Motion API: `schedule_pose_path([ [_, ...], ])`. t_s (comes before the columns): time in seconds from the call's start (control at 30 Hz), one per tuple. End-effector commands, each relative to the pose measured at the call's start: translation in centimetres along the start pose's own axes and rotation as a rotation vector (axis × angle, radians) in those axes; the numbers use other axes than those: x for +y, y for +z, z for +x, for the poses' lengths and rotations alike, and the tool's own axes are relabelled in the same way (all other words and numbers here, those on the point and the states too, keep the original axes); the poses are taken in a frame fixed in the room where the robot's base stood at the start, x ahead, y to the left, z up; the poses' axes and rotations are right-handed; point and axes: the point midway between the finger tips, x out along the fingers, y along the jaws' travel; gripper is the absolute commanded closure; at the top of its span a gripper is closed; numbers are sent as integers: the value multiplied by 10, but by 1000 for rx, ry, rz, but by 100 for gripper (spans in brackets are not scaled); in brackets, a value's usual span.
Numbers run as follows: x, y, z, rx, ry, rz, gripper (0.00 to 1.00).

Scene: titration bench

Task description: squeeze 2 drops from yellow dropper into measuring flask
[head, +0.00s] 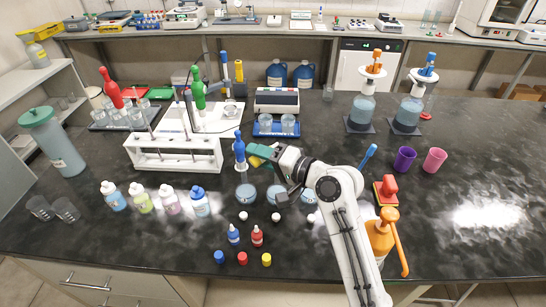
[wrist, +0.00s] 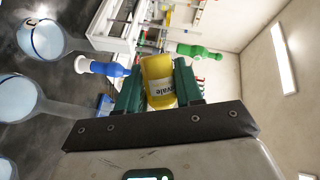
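My gripper (head: 264,154), with green fingers, is shut on the yellow dropper (head: 257,161), above the bench just behind the row of flasks. In the wrist view the labelled yellow dropper (wrist: 159,82) sits between both fingers (wrist: 160,88); its tip is not clearly seen. Round glass measuring flasks with bluish liquid stand in a row (head: 245,192), (head: 275,195), partly behind my arm at the right. The wrist view shows these flasks (wrist: 42,40) at its left edge, apart from the dropper. No falling drop is visible.
A blue-topped object (head: 239,149) stands close left of my gripper. White stoppers (head: 243,215), blue (head: 234,234) and red (head: 257,236) droppers and loose caps (head: 242,258) lie in front. A white rack (head: 175,155) stands left.

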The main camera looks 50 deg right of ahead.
Motion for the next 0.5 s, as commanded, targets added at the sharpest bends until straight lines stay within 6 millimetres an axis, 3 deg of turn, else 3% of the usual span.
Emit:
schedule_pose_path([
  [0.23, 4, -3, 0, 5, -89, 220, 69],
  [0.5, 0, -12, -4, 4, -309, 749, 69],
])
